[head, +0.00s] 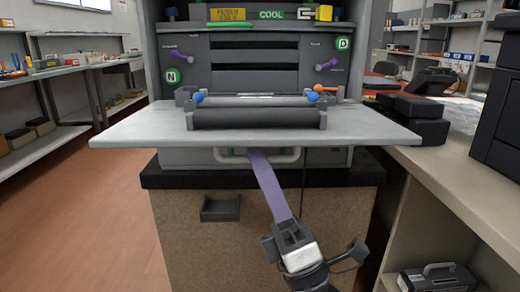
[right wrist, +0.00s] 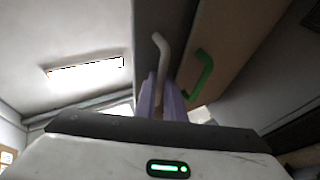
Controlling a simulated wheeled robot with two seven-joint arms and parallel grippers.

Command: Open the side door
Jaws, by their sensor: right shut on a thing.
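The grey machine (head: 240,75) stands in the middle of the head view, its wide flat panel (head: 140,125) hanging open and level toward me. Below that panel a pale curved handle (head: 290,155) shows on the lower front, with a green part behind it. My right gripper (head: 256,154) reaches up to this handle with its long purple fingers. In the right wrist view the fingers are shut on the pale handle (right wrist: 161,48), which passes between them. A green handle (right wrist: 204,70) is beside it, apart from the fingers. My left gripper is out of view.
A dark roller unit (head: 255,117) lies on the open panel. The machine stands on a brown cabinet (head: 185,225). A counter (head: 440,185) with black devices runs along the right. Shelves (head: 50,80) line the left. The floor (head: 80,220) at left is clear.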

